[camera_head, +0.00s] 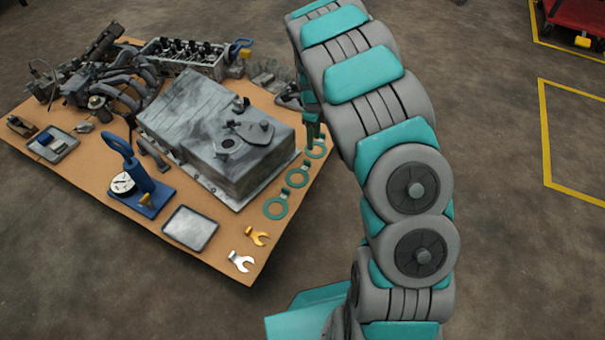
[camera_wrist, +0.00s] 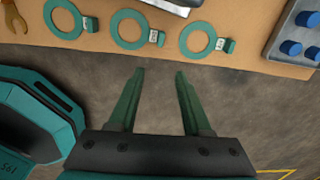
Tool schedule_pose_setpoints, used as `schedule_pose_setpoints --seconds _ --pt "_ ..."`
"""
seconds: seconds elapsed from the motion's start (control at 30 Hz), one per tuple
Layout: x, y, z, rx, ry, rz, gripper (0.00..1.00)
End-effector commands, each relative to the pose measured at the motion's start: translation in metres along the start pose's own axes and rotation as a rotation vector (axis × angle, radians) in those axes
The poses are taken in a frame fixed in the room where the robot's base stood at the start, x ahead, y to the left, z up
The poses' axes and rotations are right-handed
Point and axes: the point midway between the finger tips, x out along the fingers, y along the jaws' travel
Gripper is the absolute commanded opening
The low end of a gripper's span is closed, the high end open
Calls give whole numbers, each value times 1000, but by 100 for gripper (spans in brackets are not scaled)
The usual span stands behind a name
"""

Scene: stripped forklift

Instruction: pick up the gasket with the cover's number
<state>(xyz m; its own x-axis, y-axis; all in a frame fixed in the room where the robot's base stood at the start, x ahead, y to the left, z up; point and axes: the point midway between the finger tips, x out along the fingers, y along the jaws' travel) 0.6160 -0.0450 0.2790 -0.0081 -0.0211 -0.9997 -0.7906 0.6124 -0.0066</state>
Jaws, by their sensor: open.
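Three green ring gaskets with tabs lie in a row along the bench edge: the front one (camera_head: 266,212), the middle one (camera_head: 287,182) and the far one (camera_head: 309,154). In the wrist view they run left (camera_wrist: 48,20), middle (camera_wrist: 113,32) and right (camera_wrist: 183,42). Each tab has a small pale label, too small to read. The grey housing (camera_head: 190,115) carries a cover plate (camera_head: 252,131) on top; I cannot make out its number. My gripper (camera_wrist: 158,73) is open and empty, fingers pointing toward the bench edge. In the head view my arm largely hides it.
The brown bench top (camera_head: 75,165) also holds a blue-handled stand (camera_head: 140,180), an empty tray (camera_head: 190,227), yellow (camera_head: 257,237) and silver (camera_head: 241,262) forked tools. The wrist view shows a grey tray with blue pieces (camera_wrist: 290,47) right of the gaskets.

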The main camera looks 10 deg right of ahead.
Motion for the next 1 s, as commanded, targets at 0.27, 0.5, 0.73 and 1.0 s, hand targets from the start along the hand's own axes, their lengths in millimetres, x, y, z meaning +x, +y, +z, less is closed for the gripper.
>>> schedule_pose_setpoints --seconds 0.27,0.5,0.73,1.0 --pt "40 -9 19 129 -21 9 49" --pt "63 -7 19 131 -20 10 49" --pt "84 -2 21 130 -20 9 49" --pt "114 0 23 130 -20 10 49"
